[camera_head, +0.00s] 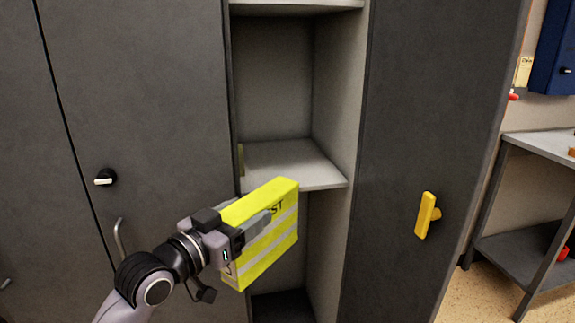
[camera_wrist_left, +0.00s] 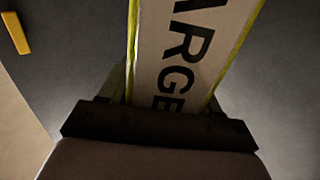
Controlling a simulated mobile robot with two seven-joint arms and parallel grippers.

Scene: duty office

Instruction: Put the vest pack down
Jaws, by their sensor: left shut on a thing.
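The vest pack (camera_head: 285,225) is a flat yellow box with pale stripes and dark lettering, held upright in front of the open cabinet. My left gripper (camera_head: 250,228) is shut on it, with a finger across its near face. In the left wrist view, the pack's narrow side (camera_wrist_left: 185,50) shows large dark letters between yellow edges, and the gripper (camera_wrist_left: 160,110) clasps it at the bottom of the picture. The pack hides part of the shelf's front edge and the compartment below. My right gripper is not in view.
The cabinet has a pale middle shelf (camera_head: 290,160) whose visible top is mostly bare; a yellowish thing (camera_head: 241,160) shows at its left edge. The right door (camera_head: 430,130) stands open with a yellow handle (camera_head: 427,215). A metal bench (camera_head: 545,145) stands at the right.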

